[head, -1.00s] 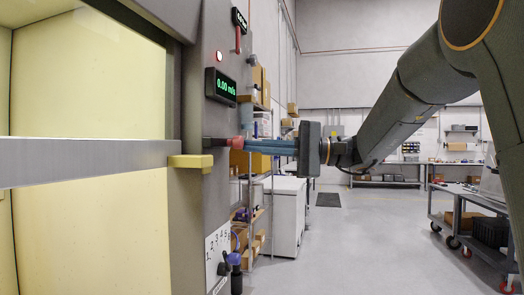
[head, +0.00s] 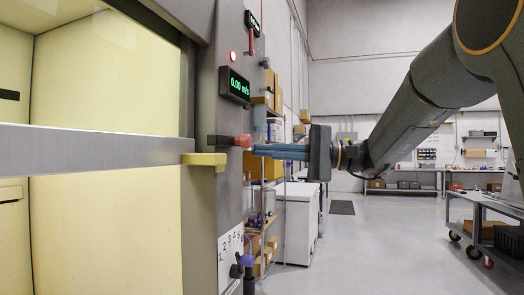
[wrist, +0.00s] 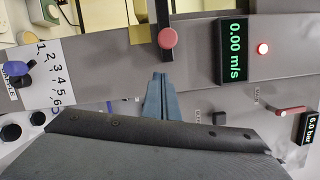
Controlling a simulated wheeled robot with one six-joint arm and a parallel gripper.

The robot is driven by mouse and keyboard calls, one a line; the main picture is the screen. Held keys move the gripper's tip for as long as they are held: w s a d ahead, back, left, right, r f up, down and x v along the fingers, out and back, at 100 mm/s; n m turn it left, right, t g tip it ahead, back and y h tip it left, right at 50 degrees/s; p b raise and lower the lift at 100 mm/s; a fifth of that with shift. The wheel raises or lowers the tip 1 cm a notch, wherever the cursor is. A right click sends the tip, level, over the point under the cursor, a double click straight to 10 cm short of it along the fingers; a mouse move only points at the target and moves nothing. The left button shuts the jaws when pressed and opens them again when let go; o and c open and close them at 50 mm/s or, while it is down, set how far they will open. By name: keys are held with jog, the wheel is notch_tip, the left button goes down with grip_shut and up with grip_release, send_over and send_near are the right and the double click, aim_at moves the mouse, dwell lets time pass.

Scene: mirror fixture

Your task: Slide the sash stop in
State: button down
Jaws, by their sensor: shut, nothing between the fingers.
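The sash stop appears to be the dark bar with a red knob (head: 243,141) on the grey post, beside the sash. In the wrist view the red knob (wrist: 168,38) is at the end of the bar, above my fingertips. My gripper (head: 256,150) is shut and empty, its blue fingers pointing left at the knob. The fingertips (wrist: 160,76) are very close to the knob; I cannot tell whether they touch. A yellow block (head: 204,160) is on the post at the right end of the grey sash bar (head: 90,150).
A green-lit display (head: 234,85) and a red lamp (head: 233,56) are on the post above. A numbered dial plate (head: 231,258) is below. Shelves with boxes and a white chest (head: 297,222) stand behind. The floor to the right is open, with a cart (head: 485,225) beyond.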

jog(key=s+d+b, duration=0.1)
jog(key=d+b, duration=0.2)
jog(key=d, duration=0.7)
jog(key=shift+d+f, duration=0.15)
jog(key=shift+f, duration=0.2)
jog(key=shift+f, duration=0.1)
jog(key=s+a+f+m+h, duration=0.2)
jog(key=f+h, duration=0.2)
jog(key=f, duration=0.9)
jog(key=s+a+f+m+h, duration=0.15)
jog(key=f+h, duration=0.25)
jog(key=f, duration=0.9)
jog(key=s+d+f+n+h, duration=0.4)
jog(key=s+f, duration=0.4)
jog(key=f, duration=0.4)
jog(key=s+d+f+n+g+h, duration=0.1)
jog(key=s+d+f+n+h, duration=0.2)
jog(key=f, duration=0.9)
jog(key=s+d+h, duration=0.2)
jog(key=s+h, duration=0.1)
jog(key=s, duration=0.1)
jog(key=shift+s+d+n+g+h, duration=0.25)
jog(key=shift+s+n+g+h, duration=0.05)
jog(key=shift+s+n, duration=0.1)
